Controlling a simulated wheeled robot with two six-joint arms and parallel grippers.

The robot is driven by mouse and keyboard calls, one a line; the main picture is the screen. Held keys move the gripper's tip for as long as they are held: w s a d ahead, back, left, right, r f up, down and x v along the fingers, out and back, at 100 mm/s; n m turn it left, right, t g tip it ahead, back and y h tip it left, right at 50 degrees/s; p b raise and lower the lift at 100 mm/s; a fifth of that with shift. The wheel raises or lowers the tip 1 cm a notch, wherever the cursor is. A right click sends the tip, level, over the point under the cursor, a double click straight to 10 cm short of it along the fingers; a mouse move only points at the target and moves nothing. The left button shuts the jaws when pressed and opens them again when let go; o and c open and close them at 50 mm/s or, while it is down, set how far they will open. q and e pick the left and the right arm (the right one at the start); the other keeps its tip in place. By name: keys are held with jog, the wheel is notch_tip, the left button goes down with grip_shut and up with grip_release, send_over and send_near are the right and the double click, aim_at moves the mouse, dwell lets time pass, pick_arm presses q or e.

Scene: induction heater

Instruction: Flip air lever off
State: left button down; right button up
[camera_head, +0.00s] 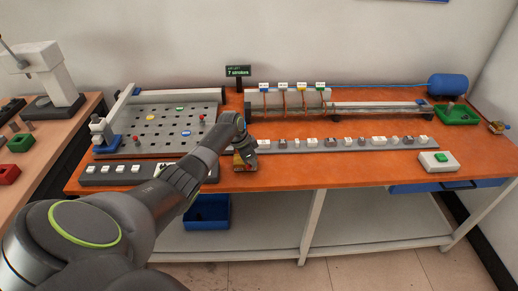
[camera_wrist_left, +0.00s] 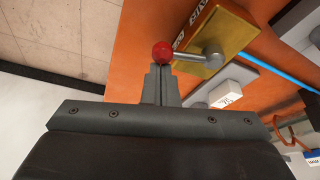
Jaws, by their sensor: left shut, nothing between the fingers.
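The air lever (camera_wrist_left: 190,57) shows in the left wrist view as a metal rod with a red ball knob (camera_wrist_left: 162,52) at its end. In the head view, my left gripper (camera_head: 246,158) is at the table's front edge and hides most of the valve block (camera_head: 238,161).
A green-button box (camera_head: 438,161) sits at right. The orange tabletop (camera_head: 350,170) is clear in front.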

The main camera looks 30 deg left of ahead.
pick_arm(q)
jog(key=shift+s+a+m, duration=0.25)
jog(key=shift+s+m, duration=0.1)
jog(key=shift+m, duration=0.15)
jog(key=shift+s+a, duration=0.1)
jog(key=shift+s, duration=0.1)
dwell(0.4)
